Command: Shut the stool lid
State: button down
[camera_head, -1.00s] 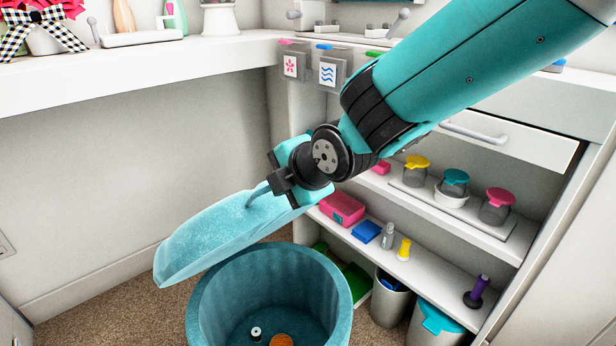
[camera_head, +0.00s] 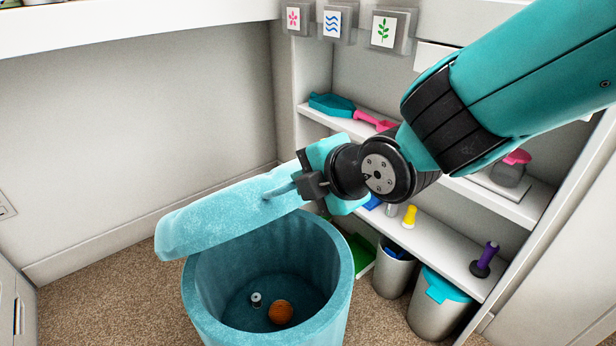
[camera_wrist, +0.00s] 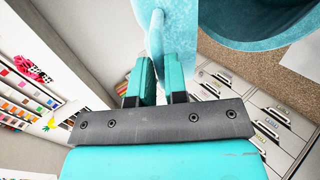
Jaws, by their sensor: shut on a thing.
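The round teal stool (camera_head: 270,300) stands on the carpet with its inside open to view. A small black-and-white item (camera_head: 256,299) and an orange ball-like item (camera_head: 281,312) lie at its bottom. The teal lid (camera_head: 220,218) is tilted above the rear left of the opening, its left end overhanging the rim. My gripper (camera_head: 290,190) is shut on the handle at the lid's upper right. In the wrist view, my gripper (camera_wrist: 160,75) has its fingers around the handle loop (camera_wrist: 155,38) of the lid (camera_wrist: 181,20), with the stool (camera_wrist: 250,28) at the upper right.
A shelf unit (camera_head: 440,240) with jars, a yellow item and a purple-handled item stands to the right. Two grey bins (camera_head: 433,320) stand below it. A white counter (camera_head: 100,20) runs along the upper left. Carpet left of the stool is clear.

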jog(key=c, duration=1.1)
grip_release()
jog(key=shift+w, duration=0.1)
jog(key=shift+c, duration=0.2)
jog(key=shift+d, duration=0.1)
jog(key=p+v, duration=0.1)
jog(key=v, duration=1.6)
jog(key=shift+d, duration=0.1)
